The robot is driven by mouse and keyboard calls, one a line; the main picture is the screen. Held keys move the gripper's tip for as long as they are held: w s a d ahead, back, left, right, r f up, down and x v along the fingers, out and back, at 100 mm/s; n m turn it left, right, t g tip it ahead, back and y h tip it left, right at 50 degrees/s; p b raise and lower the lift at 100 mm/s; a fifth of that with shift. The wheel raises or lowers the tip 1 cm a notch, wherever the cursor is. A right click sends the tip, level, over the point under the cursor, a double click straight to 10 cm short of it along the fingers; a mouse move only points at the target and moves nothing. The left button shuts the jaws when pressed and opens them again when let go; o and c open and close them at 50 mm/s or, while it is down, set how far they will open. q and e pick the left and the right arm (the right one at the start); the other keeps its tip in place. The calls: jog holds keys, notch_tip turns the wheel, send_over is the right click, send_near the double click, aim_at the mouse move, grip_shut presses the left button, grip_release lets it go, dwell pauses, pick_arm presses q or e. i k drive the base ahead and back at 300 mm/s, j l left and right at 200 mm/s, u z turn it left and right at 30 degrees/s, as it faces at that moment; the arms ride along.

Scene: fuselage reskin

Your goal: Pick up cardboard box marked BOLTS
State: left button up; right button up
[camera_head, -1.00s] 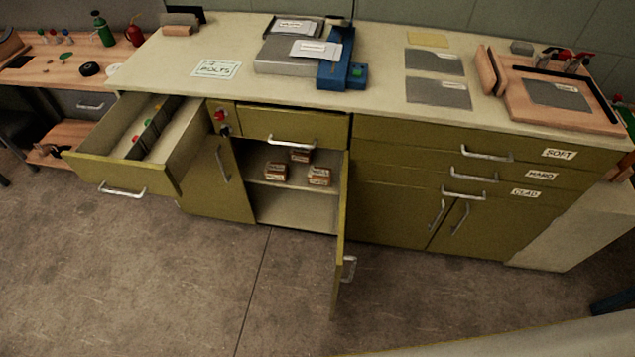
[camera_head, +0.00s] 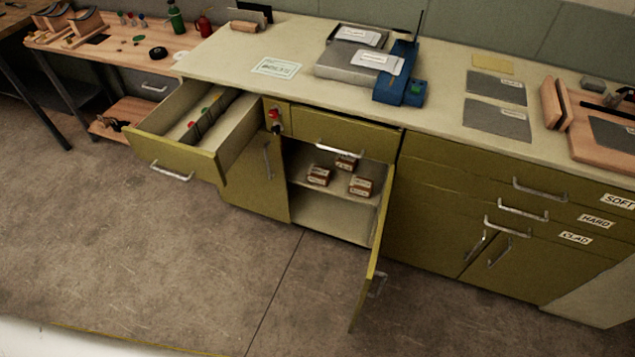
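Several small brown boxes with pale labels stand on the upper shelf (camera_head: 300,167) of the open cabinet. One box stands at the front left (camera_head: 318,176), one at the front right (camera_head: 360,186), and one behind them (camera_head: 345,162). Their label text is too small to read, so I cannot tell which is marked BOLTS. The cabinet door (camera_head: 371,260) stands open toward me on the right of the opening. Neither of my grippers is in view.
An open drawer (camera_head: 176,150) with dividers sticks out left of the cabinet. A closed drawer (camera_head: 345,132) sits above the shelf. The countertop holds a grey tray (camera_head: 340,72), a blue device (camera_head: 398,85) and grey sheets (camera_head: 497,118). The floor in front is clear.

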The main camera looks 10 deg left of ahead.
aim_at(316, 175)
jog(key=i+j+u, duration=0.75)
jog(key=i, duration=0.15)
jog(key=l, duration=0.1)
